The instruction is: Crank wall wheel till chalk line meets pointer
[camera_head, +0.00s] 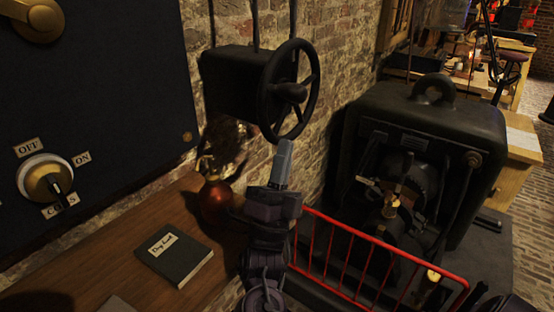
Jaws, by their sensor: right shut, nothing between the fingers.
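A black spoked handwheel (312,90) is mounted on the right side of a black box (228,78) on the brick wall. A dark knob or hub sticks out near its middle. I cannot make out a chalk line or a pointer on it. My right gripper (285,148) is shut and empty, pointing up just below the wheel's lower rim. The tips look close to the rim, but I cannot tell whether they touch it. My left gripper is not in view.
A wooden desk (110,262) holds a dark labelled book (174,252) and a round reddish vessel (216,200). A dark panel with an OFF/ON knob (45,178) stands left. A red railing (345,238) fronts a large black machine (425,130) at right.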

